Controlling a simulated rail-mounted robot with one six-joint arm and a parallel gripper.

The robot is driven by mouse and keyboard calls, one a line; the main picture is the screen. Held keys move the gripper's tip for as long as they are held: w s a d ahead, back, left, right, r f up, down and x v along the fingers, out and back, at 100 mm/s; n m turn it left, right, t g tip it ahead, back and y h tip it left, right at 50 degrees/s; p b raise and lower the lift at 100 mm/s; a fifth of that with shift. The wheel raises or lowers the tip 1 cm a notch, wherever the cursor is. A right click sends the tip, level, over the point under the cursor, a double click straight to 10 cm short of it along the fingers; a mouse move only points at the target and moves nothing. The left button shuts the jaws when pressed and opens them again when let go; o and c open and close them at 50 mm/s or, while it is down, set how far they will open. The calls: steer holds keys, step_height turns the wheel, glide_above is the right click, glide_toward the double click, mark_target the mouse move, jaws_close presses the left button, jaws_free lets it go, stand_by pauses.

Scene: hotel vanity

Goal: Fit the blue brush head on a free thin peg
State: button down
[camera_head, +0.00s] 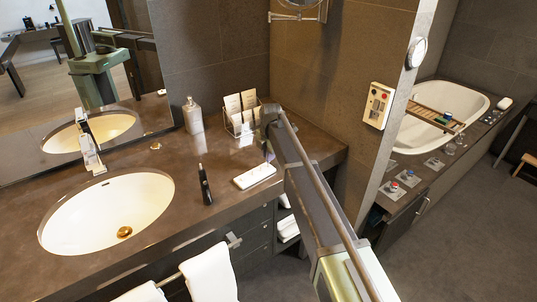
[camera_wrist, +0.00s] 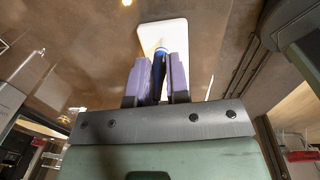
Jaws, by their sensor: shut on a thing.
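My gripper (camera_wrist: 158,72) shows two purple fingers in the wrist view, shut on the blue brush head (camera_wrist: 159,60), a narrow dark blue piece between them. The white peg tray (camera_wrist: 172,33) lies just beyond the fingertips on the brown counter. In the head view my gripper (camera_head: 267,150) is over the counter, close to the right end of the white peg tray (camera_head: 254,177). The brush head is too small or hidden to make out there. The thin pegs cannot be told clearly in either view, nor whether the brush head touches one.
A dark toothbrush handle (camera_head: 205,185) stands left of the tray. A wire rack with cards (camera_head: 240,116) and a soap bottle (camera_head: 193,115) stand behind. The sink (camera_head: 107,213) is at the left. The counter's front edge (camera_head: 225,212) runs close to the tray.

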steer(key=shift+f+b, duration=1.15)
steer(key=shift+f, duration=0.05)
stand_by(0.3)
steer(key=c, duration=1)
jaws_free()
steer(key=r+p, duration=1.1)
steer(key=shift+s+d+r, duration=0.15)
steer(key=shift+s+d, duration=0.15)
steer(key=shift+f, duration=0.2)
